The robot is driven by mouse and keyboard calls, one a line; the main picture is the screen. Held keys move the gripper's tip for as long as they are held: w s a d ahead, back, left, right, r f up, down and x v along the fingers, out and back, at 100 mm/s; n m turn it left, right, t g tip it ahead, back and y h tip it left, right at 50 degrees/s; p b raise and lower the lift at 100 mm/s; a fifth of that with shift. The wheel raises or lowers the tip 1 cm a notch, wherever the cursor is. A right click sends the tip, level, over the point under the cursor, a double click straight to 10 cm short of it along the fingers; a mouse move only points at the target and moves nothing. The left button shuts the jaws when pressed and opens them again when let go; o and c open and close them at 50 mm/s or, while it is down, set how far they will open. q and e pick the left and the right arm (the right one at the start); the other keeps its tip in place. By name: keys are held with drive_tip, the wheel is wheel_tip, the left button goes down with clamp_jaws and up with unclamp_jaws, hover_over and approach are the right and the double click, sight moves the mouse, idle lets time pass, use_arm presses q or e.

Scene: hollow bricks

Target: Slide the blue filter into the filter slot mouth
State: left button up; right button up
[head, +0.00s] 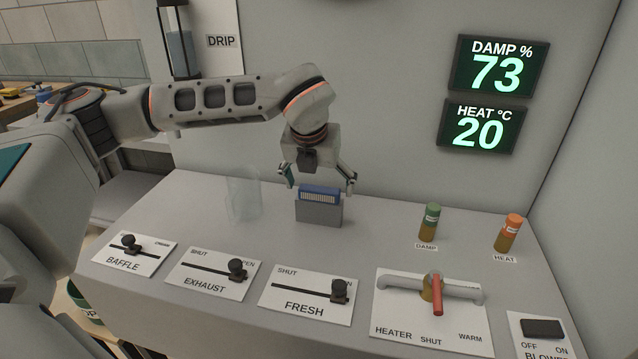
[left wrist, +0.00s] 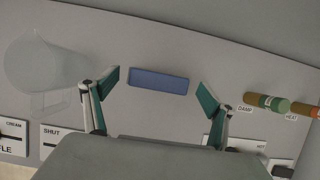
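The blue filter (head: 320,190), with a pale ribbed face, stands in the top of a grey block (head: 319,213), which looks like the filter slot. Its upper part shows above the block; how deep it sits is hidden. My left gripper (head: 320,184) hangs over it, pointing down, with its fingers spread wide to either side. In the left wrist view the filter's blue top (left wrist: 158,80) lies between the two open fingers (left wrist: 158,83), with a gap on each side. My right gripper is not in view.
A clear jug (head: 242,194) stands left of the block. A green-topped peg (head: 430,222) and an orange-topped peg (head: 508,233) stand to the right. Sliders, including the FRESH slider (head: 339,290), and a red heater lever (head: 437,296) line the front. The wall is close behind.

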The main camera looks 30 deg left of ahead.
use_arm(q)
drive_tip(key=v, duration=1.2)
drive_tip(key=shift+s, duration=0.1)
idle(0.4)
